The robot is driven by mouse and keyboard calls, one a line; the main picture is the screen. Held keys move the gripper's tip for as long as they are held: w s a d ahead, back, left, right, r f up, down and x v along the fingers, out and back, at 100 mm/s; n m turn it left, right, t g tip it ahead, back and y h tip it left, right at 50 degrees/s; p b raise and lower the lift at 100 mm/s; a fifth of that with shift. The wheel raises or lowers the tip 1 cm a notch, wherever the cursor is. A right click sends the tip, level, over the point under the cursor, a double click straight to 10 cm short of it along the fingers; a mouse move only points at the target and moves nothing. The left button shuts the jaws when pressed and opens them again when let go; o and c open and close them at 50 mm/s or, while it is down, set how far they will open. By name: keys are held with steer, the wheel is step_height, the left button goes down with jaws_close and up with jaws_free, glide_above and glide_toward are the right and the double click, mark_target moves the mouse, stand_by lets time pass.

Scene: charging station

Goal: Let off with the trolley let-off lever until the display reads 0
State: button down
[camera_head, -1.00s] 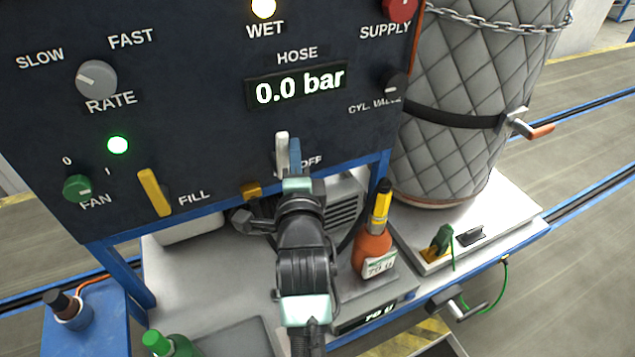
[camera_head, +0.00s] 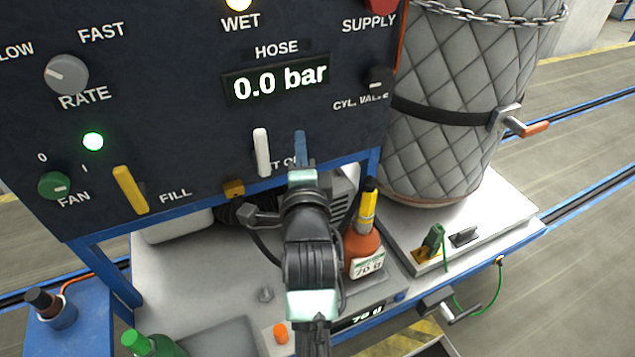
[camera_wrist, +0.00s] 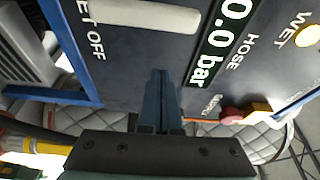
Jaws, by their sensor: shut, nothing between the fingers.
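The display (camera_head: 275,83) on the dark panel reads 0.0 bar under the word HOSE. The white let-off lever (camera_head: 262,152) stands upright on the panel below it, beside a partly hidden OFF label. The lever also shows as a pale bar at the top of the wrist view (camera_wrist: 145,15). My gripper (camera_head: 300,146) is shut and empty, with its blue fingers just right of the lever and a visible gap between them. In the wrist view the shut fingers (camera_wrist: 161,95) point at the panel, apart from the lever.
A yellow FILL lever (camera_head: 130,190) and a RATE knob (camera_head: 66,74) are on the panel's left. An orange-red bottle (camera_head: 364,250) stands right of my arm. A quilted grey cylinder (camera_head: 445,110) with a chain stands farther right.

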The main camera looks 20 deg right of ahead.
steer(key=b+v, duration=0.3)
steer(key=v, duration=0.6)
steer(key=s+a+r+n+t+y, duration=0.1)
steer(key=a+r+n+t, duration=0.2)
steer(key=r, duration=0.6)
steer(key=a+r+n+t, duration=0.1)
steer(key=a+r+n, duration=0.35)
steer(key=r, duration=0.45)
steer(key=s+a+r+n+t+y, duration=0.2)
steer(key=s+a+r+n+t, duration=0.1)
steer(key=s+r+n, duration=0.2)
steer(key=s+a+r+n+t+y, duration=0.2)
steer(key=s+r+n, duration=0.3)
steer(key=r, duration=0.8)
steer(key=a+n+t, duration=0.1)
steer(key=n, duration=0.2)
steer(key=shift+s+a+n, duration=0.2)
steer(key=shift+s+n, duration=0.05)
steer(key=shift+n, duration=0.1)
